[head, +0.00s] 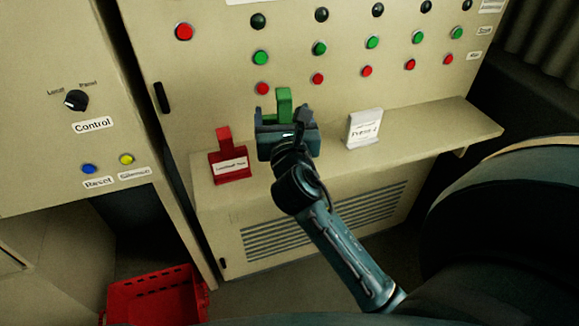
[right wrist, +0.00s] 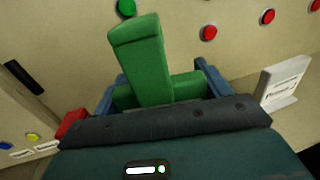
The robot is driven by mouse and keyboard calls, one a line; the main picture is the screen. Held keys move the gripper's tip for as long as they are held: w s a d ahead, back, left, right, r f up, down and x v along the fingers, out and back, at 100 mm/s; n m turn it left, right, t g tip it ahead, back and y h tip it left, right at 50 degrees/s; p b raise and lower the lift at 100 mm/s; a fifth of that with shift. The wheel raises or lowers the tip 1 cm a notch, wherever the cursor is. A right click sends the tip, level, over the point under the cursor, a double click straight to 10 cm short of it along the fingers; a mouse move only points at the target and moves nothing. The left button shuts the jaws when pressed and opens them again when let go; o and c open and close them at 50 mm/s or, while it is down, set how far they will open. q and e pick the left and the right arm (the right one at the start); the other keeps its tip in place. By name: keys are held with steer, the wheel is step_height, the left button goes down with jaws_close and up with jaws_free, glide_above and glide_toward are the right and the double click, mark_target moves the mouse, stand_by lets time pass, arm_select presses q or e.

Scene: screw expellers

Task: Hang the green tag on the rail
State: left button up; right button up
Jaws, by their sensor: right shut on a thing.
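The green tag (head: 284,103) is upright between the fingers of my right gripper (head: 287,132), in front of the panel. In the right wrist view the tag (right wrist: 145,65) has a tall upright part and a wider lower part. The blue-grey fingers (right wrist: 160,88) close on that lower part from both sides. The gripper hides the tag's lower front, and I cannot tell whether it touches anything below. The pale ledge (head: 410,145) along the panel's front is the only rail-like part I see. My left gripper is not in view.
A red tag (head: 231,172) stands on the ledge left of my right gripper. A white tag (head: 364,129) stands to its right. The button panel (head: 215,70) rises behind. A red crate (head: 150,294) sits on the floor at lower left. The ledge's right end is clear.

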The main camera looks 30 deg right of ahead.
arm_select(q)
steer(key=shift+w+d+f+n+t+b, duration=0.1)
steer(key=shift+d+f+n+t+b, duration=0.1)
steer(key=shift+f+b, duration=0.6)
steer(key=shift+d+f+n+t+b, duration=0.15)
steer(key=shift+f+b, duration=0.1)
steer(key=shift+b, duration=0.95)
arm_select(e)
steer(key=shift+w+d+f+m+g+h, duration=0.3)
steer(key=shift+d+f+h, duration=0.2)
steer(key=shift+f, duration=0.8)
steer(key=shift+w+d+f+m+g+h, duration=0.35)
steer(key=shift+d+f, duration=0.3)
steer(key=shift+f, duration=0.7)
steer(key=shift+w+d+f+m+g+h, duration=0.15)
steer(key=shift+w+d+f+m+h, duration=0.3)
steer(key=shift+f, duration=0.85)
steer(key=shift+s+f, duration=0.1)
steer(key=shift+s, duration=0.05)
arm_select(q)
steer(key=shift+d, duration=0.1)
arm_select(e)
steer(key=o, duration=1)
steer(key=shift+d, duration=0.1)
